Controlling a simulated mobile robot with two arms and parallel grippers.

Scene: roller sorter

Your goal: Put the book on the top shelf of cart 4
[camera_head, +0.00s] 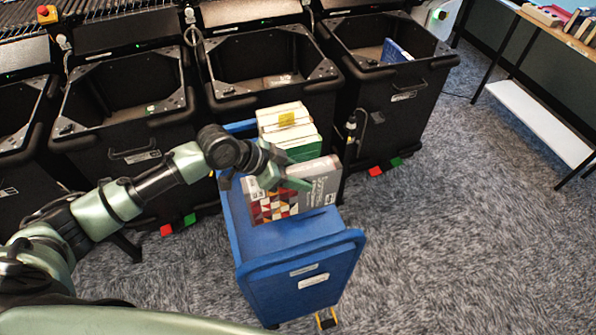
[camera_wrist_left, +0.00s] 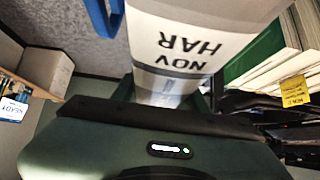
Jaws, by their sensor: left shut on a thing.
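In the left wrist view the book's white spine (camera_wrist_left: 182,50) reads "NOV HAR" upside down, close in front of the gripper. Several white and green books (camera_head: 287,128) stand at the far end of the same shelf. The cart's number cannot be read. My right gripper is not in view.
Black bins (camera_head: 405,92) line the back, behind the cart, some with books inside. A thin black post (camera_head: 350,140) stands just right of the cart. A table with books (camera_head: 560,30) is at the upper right. Carpet (camera_head: 450,230) to the right is clear.

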